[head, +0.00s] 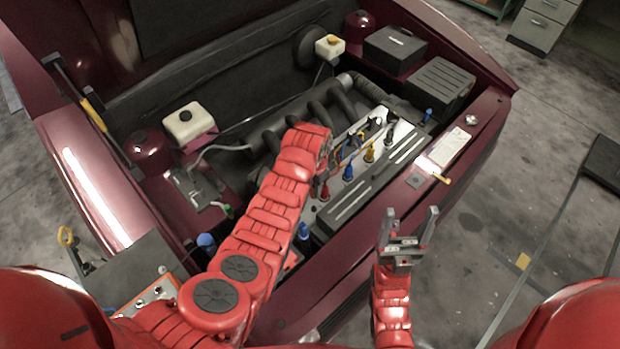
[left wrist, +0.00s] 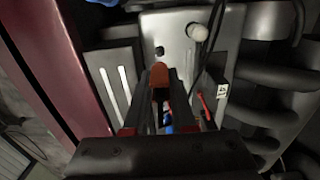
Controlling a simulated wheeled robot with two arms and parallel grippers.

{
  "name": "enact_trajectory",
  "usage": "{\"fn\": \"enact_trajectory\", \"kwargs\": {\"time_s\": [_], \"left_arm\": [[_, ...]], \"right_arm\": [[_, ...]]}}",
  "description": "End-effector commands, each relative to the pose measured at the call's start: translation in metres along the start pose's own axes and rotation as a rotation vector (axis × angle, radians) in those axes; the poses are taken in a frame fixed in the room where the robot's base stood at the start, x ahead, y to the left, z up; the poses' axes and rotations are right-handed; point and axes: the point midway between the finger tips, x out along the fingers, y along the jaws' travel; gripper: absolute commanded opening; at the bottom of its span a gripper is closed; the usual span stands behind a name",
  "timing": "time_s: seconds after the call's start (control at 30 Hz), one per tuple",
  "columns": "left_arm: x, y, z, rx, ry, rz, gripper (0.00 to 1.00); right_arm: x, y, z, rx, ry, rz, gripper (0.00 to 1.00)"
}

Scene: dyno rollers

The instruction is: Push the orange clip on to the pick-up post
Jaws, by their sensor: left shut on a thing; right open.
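The orange clip (left wrist: 159,76) sits between the fingertips of my left gripper (left wrist: 161,84) in the left wrist view, and the gripper is shut on it. Just beyond the clip, a small dark stub (left wrist: 160,50) stands on the pale engine cover; I cannot tell if it is the pick-up post, nor if the clip touches it. In the head view my left arm reaches over the engine, and its wrist (head: 308,140) hides the fingertips and the clip. My right gripper (head: 409,226) is open and empty, fingers up, in front of the car's front edge.
Coloured plugs with cables, including a blue one (head: 348,172) and a yellow one (head: 370,153), line the engine cover right of my left wrist. In the left wrist view a pale knob (left wrist: 197,32) with a black cable stands close by. Black intake pipes (left wrist: 270,75) lie to the right.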

Motion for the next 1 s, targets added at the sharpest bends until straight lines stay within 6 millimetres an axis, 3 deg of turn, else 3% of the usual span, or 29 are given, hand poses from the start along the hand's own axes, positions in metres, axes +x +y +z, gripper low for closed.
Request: {"fn": "enact_trajectory", "kwargs": {"time_s": [0.53, 1.0], "left_arm": [[0.054, 0.000, 0.001, 0.000, -0.005, 0.002, 0.00], [0.060, 0.000, 0.000, 0.000, -0.001, -0.001, 0.00]], "right_arm": [[-0.033, -0.002, 0.006, 0.000, 0.000, 0.000, 0.72], [-0.036, -0.002, 0.006, 0.000, 0.000, 0.000, 0.72]]}}
